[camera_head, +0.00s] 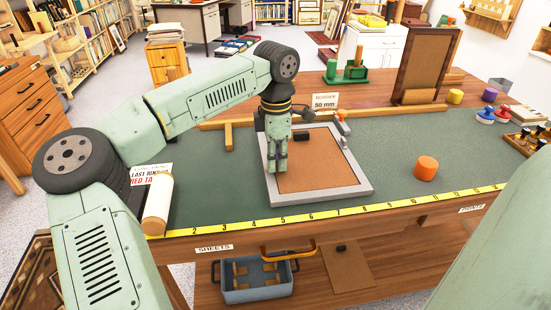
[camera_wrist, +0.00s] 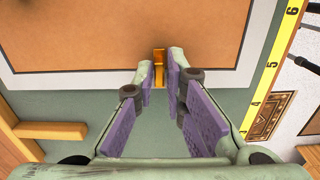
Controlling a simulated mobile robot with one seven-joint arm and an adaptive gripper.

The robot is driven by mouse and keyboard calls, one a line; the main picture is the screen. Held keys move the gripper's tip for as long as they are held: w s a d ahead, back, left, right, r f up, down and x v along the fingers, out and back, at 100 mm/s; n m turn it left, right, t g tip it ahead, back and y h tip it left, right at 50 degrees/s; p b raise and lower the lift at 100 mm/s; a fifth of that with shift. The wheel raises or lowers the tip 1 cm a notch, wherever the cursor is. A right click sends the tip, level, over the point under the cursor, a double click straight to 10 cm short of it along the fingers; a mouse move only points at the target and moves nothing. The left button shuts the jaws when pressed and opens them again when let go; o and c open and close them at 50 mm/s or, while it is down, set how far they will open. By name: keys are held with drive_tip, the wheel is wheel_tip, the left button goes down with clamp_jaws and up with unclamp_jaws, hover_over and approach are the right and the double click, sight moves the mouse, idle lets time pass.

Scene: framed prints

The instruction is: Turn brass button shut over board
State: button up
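A grey frame (camera_head: 362,191) lies flat on the green bench top, with a brown board (camera_head: 318,170) inside it. The board (camera_wrist: 95,35) and the frame (camera_wrist: 215,77) fill the upper part of the wrist view. A small brass button (camera_wrist: 159,66) stands at the frame's inner edge; its far end overlaps the board in the picture. My gripper (camera_wrist: 161,72) points down at this edge, its purple-padded fingers narrowly apart on either side of the button. A thin gap seems to show at the right finger. In the head view my gripper (camera_head: 277,167) hides the button.
A yellow ruler (camera_head: 330,211) runs along the bench's front edge. An orange cylinder (camera_head: 426,168) stands right of the frame, and a white roll (camera_head: 157,205) lies left.

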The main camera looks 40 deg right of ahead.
drive_tip(key=o, duration=0.3)
drive_tip(key=shift+r, duration=0.1)
wheel_tip(320, 180, up, 12)
drive_tip(key=shift+f, duration=0.1)
idle(0.4)
idle(0.5)
